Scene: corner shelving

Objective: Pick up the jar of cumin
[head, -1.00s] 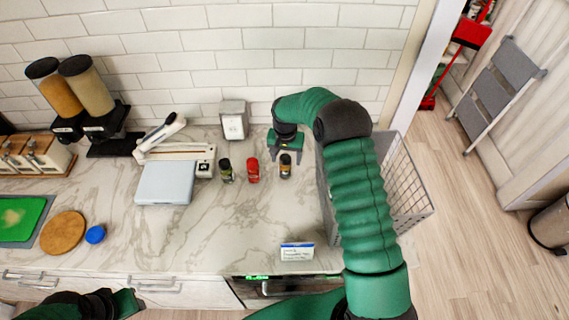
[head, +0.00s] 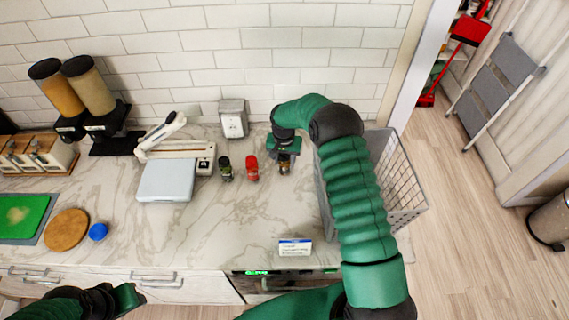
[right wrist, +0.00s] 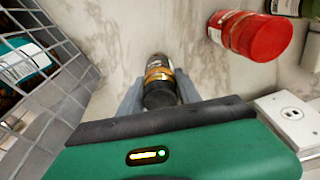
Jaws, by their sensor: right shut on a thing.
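A small jar with a black lid and a brown-orange band (head: 284,169), which looks like the cumin, stands on the marble counter. My right gripper (head: 284,158) reaches down over it and is shut on it. In the right wrist view the jar (right wrist: 158,72) sits between the two grey fingers (right wrist: 159,88), one on each side. Its label text is too small to read. My left gripper (head: 126,297) is at the bottom left of the head view, low in front of the counter and away from the jars; its fingers do not show clearly.
A red-capped jar (head: 252,168) and a dark green jar (head: 225,168) stand to the left. A grey wire basket (head: 404,190) is close on the right, beside my right arm. The counter in front of the jars is mostly clear.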

